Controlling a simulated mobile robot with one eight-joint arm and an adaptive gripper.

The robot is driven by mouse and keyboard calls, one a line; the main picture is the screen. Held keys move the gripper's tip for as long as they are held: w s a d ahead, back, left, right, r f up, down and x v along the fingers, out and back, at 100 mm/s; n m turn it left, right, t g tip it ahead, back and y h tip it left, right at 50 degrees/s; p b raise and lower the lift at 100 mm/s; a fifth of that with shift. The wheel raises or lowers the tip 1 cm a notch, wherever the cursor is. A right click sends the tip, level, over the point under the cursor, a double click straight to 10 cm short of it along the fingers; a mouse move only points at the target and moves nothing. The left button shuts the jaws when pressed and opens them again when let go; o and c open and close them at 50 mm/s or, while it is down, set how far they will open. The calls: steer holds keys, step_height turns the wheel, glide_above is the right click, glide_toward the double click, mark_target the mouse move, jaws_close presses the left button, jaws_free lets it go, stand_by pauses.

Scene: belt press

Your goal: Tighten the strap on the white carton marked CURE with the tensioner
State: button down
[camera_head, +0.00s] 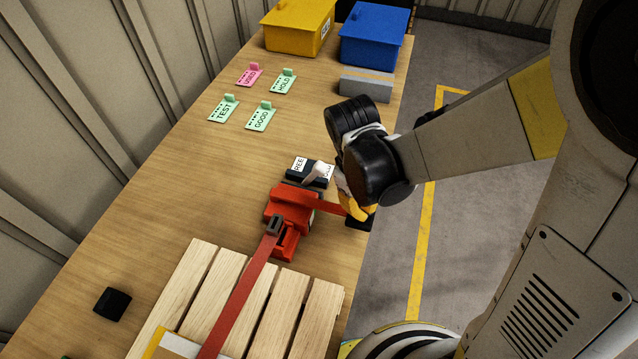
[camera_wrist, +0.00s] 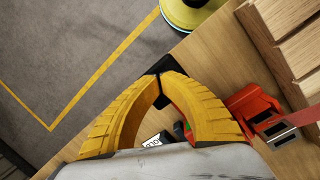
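In the wrist view the fingertips (camera_wrist: 163,76) close on the black grip (camera_wrist: 160,66), and the tensioner's red body (camera_wrist: 252,108) is to the right. Only a corner of a carton (camera_head: 172,347) shows at the bottom; no CURE mark is visible.
A dark block with a white label (camera_head: 308,170) lies just behind the tensioner. Green and pink tags (camera_head: 262,117), a grey block (camera_head: 365,85), a yellow bin (camera_head: 297,27) and a blue bin (camera_head: 373,38) are farther back. A small black block (camera_head: 112,304) lies left of the pallet (camera_head: 312,320).

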steer(key=shift+r, duration=0.15)
steer(key=shift+w+a+r+p, duration=0.1)
steer(key=shift+a+r+p, duration=0.15)
steer(key=shift+r+p, duration=0.65)
steer(key=shift+r, duration=0.1)
steer(key=shift+w+a+r+p, duration=0.1)
steer(key=shift+a+r+p, duration=0.1)
steer(key=shift+r+p, duration=0.4)
steer(key=shift+w+a+r+p, duration=0.15)
steer(key=shift+r+p, duration=0.25)
steer(key=shift+r, duration=0.35)
steer(key=shift+s, duration=0.1)
steer(key=shift+r, duration=0.1)
steer(key=shift+w+a+r+p, duration=0.1)
steer(key=shift+a+r+p, duration=0.2)
steer(key=shift+r+p, duration=0.3)
steer(key=shift+w+a+r+p, duration=0.1)
steer(key=shift+a+r+p, duration=0.25)
steer(key=shift+r, duration=0.3)
